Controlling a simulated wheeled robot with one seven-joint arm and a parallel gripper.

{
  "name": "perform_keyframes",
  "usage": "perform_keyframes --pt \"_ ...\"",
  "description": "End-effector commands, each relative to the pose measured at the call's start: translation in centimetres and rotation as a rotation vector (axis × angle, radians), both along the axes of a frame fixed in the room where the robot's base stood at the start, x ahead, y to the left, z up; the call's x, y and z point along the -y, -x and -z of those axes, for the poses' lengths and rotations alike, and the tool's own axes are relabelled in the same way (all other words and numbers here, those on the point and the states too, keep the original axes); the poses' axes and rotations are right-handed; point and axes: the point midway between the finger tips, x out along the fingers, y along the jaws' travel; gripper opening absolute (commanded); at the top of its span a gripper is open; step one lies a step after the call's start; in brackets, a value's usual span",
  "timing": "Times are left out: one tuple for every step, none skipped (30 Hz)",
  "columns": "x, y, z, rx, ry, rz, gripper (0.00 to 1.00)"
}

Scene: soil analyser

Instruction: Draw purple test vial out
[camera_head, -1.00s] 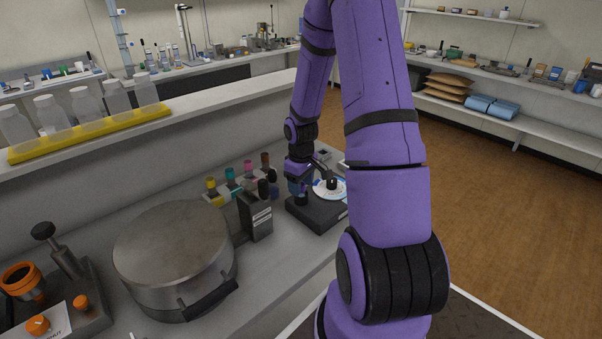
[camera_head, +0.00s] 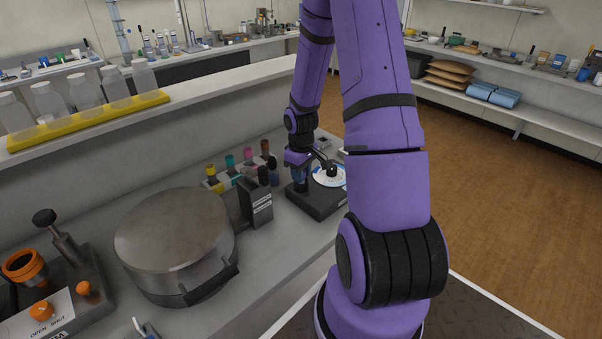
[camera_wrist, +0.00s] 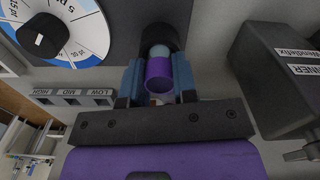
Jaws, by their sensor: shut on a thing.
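The purple test vial (camera_wrist: 158,74) is in the wrist view, with its purple end between my fingers. A short pale blue-grey length shows between the purple part and a round black socket (camera_wrist: 160,36). How deep it sits in the socket is hidden. My gripper (camera_wrist: 159,84) is shut on the vial, one blue finger on each side. In the head view, my gripper (camera_head: 299,170) is over the left part of the dark soil analyser (camera_head: 318,204), beside its white dial (camera_head: 328,176). The vial cannot be made out there.
A dark labelled box (camera_head: 257,205) stands left of the analyser; it shows at right in the wrist view (camera_wrist: 279,75). Several coloured-capped vials (camera_head: 238,172) stand behind it. A large round metal pot (camera_head: 175,240) is further left. Bare bench lies in front of the analyser.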

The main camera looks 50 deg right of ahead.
Motion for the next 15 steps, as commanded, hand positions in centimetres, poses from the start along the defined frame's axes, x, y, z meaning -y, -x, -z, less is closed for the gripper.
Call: perform_keyframes --pt "0.0 0.0 -0.05 0.0 0.0 0.0 0.0" --pt "0.01 -0.01 -0.08 0.0 0.0 0.0 0.0" --pt "0.01 -0.01 -0.12 0.0 0.0 0.0 0.0" --pt "0.01 -0.01 -0.16 0.0 0.0 0.0 0.0" --pt "0.01 -0.01 -0.21 0.001 0.0 0.0 0.0" --pt "0.01 -0.01 -0.28 0.001 0.0 0.0 0.0" --pt "0.01 -0.01 -0.33 0.001 0.0 0.0 0.0" --pt "0.01 -0.01 -0.38 0.001 0.0 0.0 0.0" --pt "0.01 -0.01 -0.45 0.001 0.0 0.0 0.0" --pt "0.01 -0.01 -0.49 0.001 0.0 0.0 0.0" --pt "0.01 -0.01 -0.55 0.001 0.0 0.0 0.0" --pt "0.01 -0.01 -0.62 0.001 0.0 0.0 0.0" --pt "0.01 -0.01 -0.67 0.001 0.0 0.0 0.0" --pt "0.01 -0.01 -0.72 0.001 0.0 0.0 0.0" --pt "0.01 -0.01 -0.8 0.001 0.0 0.0 0.0"
